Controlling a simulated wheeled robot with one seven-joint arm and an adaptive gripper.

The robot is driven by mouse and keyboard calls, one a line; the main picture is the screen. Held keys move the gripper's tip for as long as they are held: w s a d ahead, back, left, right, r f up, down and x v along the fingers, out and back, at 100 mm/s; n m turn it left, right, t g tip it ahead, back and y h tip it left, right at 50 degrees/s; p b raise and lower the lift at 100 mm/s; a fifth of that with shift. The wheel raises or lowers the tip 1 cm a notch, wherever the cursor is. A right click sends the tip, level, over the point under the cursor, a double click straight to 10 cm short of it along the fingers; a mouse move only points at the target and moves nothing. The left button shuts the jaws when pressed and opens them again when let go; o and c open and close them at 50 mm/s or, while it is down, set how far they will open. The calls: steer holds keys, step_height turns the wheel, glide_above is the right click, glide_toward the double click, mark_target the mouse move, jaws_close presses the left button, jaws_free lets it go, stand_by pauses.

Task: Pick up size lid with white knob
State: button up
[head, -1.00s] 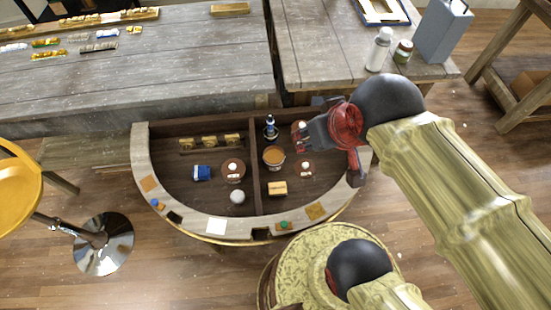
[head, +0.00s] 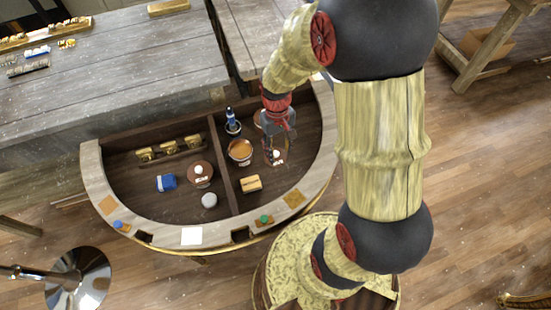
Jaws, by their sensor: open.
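Brown round lids with white knobs lie in the half-round console. One lid (head: 200,176) is in the left compartment. Another lid (head: 275,158) is in the right compartment, just below my gripper in the picture. A third brown disc shows partly at the upper right, mostly covered by my gripper and wrist. My gripper (head: 278,136) points down over the right compartment, fingers open, close to the right lid's knob. I cannot tell whether it touches anything. The lids' labels are too small to read.
Near my gripper stand a brown-topped bowl (head: 240,151), a blue bottle (head: 232,121) and a tan block (head: 251,183). A divider (head: 224,165) splits the console. The left side holds a blue box (head: 165,182), a white ball (head: 209,200) and a gold rack (head: 168,149).

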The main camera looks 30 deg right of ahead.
steer(key=n+t, duration=0.1)
glide_above(275, 153)
steer(key=shift+a+f, duration=0.2)
steer(key=shift+f, duration=0.6)
steer(key=shift+w+n, duration=0.15)
steer(key=shift+n, duration=0.15)
steer(key=f+b, duration=0.1)
steer(key=f, duration=0.1)
steer(key=f+b, duration=0.1)
steer(key=f, duration=0.2)
steer(key=f+b, duration=0.1)
steer(key=f, duration=0.1)
steer(key=shift+d+f, duration=0.25)
steer(key=shift+f, duration=0.1)
steer(key=shift+c, duration=1.4)
steer(key=c, duration=0.7)
jaws_close()
